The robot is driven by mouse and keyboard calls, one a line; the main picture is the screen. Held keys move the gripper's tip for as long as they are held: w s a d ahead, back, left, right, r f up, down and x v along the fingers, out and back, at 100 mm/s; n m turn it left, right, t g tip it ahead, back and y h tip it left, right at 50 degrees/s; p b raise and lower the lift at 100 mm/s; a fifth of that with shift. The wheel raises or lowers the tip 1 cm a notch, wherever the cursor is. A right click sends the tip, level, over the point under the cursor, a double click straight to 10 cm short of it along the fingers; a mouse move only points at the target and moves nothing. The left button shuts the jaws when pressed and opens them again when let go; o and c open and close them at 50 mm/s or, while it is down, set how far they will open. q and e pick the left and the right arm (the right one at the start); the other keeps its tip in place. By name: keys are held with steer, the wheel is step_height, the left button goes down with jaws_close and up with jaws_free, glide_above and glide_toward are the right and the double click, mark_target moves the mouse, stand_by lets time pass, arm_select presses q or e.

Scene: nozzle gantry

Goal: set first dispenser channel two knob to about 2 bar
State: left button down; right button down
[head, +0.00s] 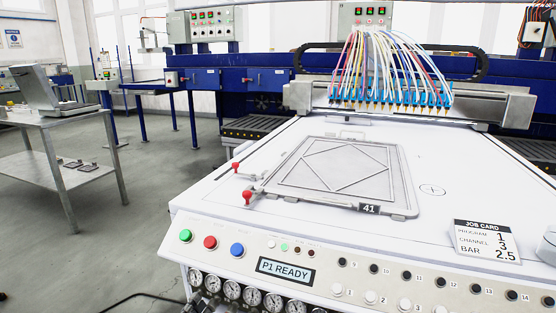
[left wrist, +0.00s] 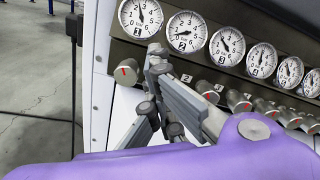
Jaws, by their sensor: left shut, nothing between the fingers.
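In the left wrist view, my left gripper (left wrist: 157,75) is shut, with nothing between its fingers, in front of the knob row below the gauges. The channel two gauge (left wrist: 187,32) is just above and right of the fingers; its needle points left, toward the low part of the scale. The channel two knob appears hidden behind the fingers; I cannot tell whether they touch it. The first knob (left wrist: 125,72), grey with a red mark, shows to their left. Another knob (left wrist: 207,90) shows to their right. My right gripper is not in view.
In the head view, a job card (head: 486,241) on the white machine reads program 1, channel 3, bar 2.5. Several gauges (head: 252,296) line its front below the "P1 READY" display (head: 286,270). A steel side table (head: 60,120) stands left, with open floor between.

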arm_select(q)
steer(key=shift+d, duration=0.6)
steer(key=shift+s+d+r+h, duration=0.2)
steer(key=shift+d+r+h, duration=0.2)
steer(key=shift+d+r, duration=0.25)
steer(key=shift+d, duration=0.1)
steer(key=shift+r, duration=0.1)
steer(key=shift+s+r, duration=0.2)
steer(key=shift+s, duration=0.2)
steer(key=v, duration=0.5)
steer(key=shift+a+f+p, duration=0.2)
steer(key=shift+a+p, duration=0.15)
steer(key=shift+a, duration=0.15)
